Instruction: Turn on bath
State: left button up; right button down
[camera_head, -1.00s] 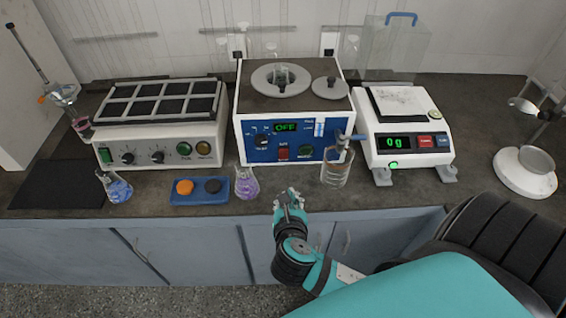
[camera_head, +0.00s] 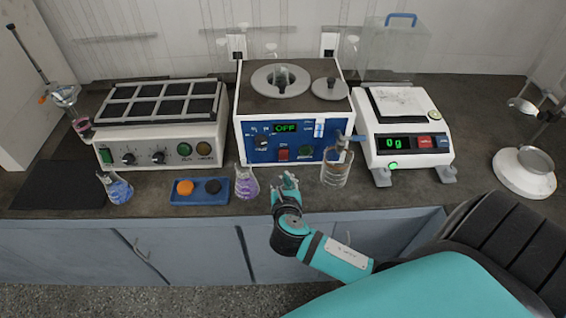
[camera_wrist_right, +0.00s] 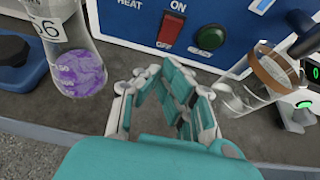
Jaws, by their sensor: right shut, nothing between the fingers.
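The bath (camera_head: 292,110) is a white box with a blue front panel at the back middle of the bench. Its display (camera_head: 286,127) reads OFF in green. A red switch (camera_head: 283,154) sits low on the panel; in the right wrist view the red switch (camera_wrist_right: 173,28) is under the word ON, beside a round green button (camera_wrist_right: 210,38). My right gripper (camera_head: 285,180) is shut and empty, in front of the panel near the bench's front edge. In the right wrist view its fingers (camera_wrist_right: 172,82) point towards the panel, apart from the switch. My left gripper is not in view.
A flask of purple liquid (camera_head: 246,183) stands just left of my right gripper, and a glass beaker (camera_head: 336,170) just right. A blue tray (camera_head: 200,198) with two stoppers lies farther left. A balance (camera_head: 408,140) stands right of the bath.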

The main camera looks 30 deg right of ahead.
aim_at(282, 153)
jog(key=w, duration=0.1)
jog(key=w+d, duration=0.1)
jog(key=w+d+p, duration=0.1)
jog(key=w, duration=0.1)
jog(key=shift+d, duration=0.25)
jog(key=shift+w+d+r, duration=0.1)
jog(key=shift+w+d, duration=0.3)
jog(key=shift+w, duration=0.25)
jog(key=p, duration=0.2)
jog(key=r+p, duration=0.1)
jog(key=p, duration=0.2)
jog(key=shift+w+d+r+g+y, duration=0.2)
jog(key=shift+w+r+g+y, duration=0.1)
jog(key=shift+w+g, duration=0.1)
jog(key=shift+s+f+b, duration=0.1)
jog(key=shift+f+b, duration=0.45)
jog(key=shift+b, duration=0.05)
jog(key=shift+a+r+p, duration=0.1)
jog(key=shift+r+p, duration=0.75)
jog(key=shift+p, duration=0.25)
